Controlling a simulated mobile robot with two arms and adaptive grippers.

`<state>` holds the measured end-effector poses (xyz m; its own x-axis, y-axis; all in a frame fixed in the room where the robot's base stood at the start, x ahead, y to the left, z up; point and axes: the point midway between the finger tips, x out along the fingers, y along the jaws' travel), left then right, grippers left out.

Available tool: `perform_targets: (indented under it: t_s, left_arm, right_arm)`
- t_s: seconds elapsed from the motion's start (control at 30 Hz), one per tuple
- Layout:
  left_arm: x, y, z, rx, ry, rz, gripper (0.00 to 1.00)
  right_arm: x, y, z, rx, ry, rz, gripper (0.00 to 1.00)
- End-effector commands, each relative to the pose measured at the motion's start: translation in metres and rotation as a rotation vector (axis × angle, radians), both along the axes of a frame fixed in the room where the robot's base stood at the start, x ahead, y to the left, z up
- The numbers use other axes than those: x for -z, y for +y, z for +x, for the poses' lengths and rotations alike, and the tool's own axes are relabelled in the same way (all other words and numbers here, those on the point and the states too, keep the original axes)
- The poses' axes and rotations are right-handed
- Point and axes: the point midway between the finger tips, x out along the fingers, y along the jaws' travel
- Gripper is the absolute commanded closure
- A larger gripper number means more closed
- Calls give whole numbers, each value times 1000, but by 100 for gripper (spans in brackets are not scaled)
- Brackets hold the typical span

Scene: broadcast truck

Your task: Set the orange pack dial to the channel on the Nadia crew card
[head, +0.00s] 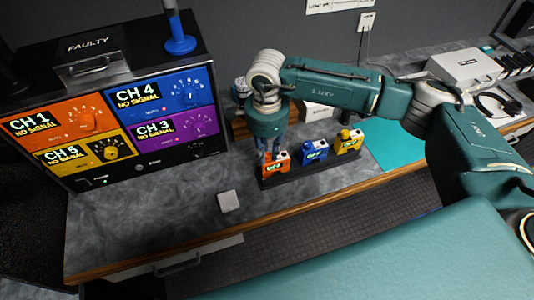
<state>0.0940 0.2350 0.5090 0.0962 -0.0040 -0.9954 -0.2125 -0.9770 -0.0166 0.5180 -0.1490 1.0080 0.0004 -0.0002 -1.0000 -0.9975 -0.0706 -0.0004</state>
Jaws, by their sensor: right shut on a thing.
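The orange pack (283,161) stands at the left end of a black rack (320,169) on the counter. Its small display is lit, but I cannot read it surely. My right gripper (269,158) comes down from above onto the orange pack's left side. It is shut on the pack's dial, which the fingers hide. My left gripper is not in view. No card with a readable Nadia name shows. A small pale square (229,201) lies on the counter in front, with no readable writing.
A blue pack (314,151) and a yellow pack (349,142) stand beside the orange one. A monitor unit (150,165) with colored channel panels stands at left, a box marked FAULTY (92,57) on top. A teal mat (397,148) lies right. The front counter is mostly clear.

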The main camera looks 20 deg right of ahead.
Motion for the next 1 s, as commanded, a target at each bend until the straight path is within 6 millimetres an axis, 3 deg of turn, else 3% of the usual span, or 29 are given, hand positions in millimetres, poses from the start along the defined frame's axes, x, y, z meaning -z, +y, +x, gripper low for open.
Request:
perform_targets:
  t_s: [0.1,0.4,1.0]
  left_arm:
    - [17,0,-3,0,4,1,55]
    - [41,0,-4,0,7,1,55]
    - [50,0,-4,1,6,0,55]
  right_arm:
    - [5,0,1,77,-1,1,100]
    - [3,0,0,263,-1,1,100]
    - [-1,0,0,365,0,0,100]
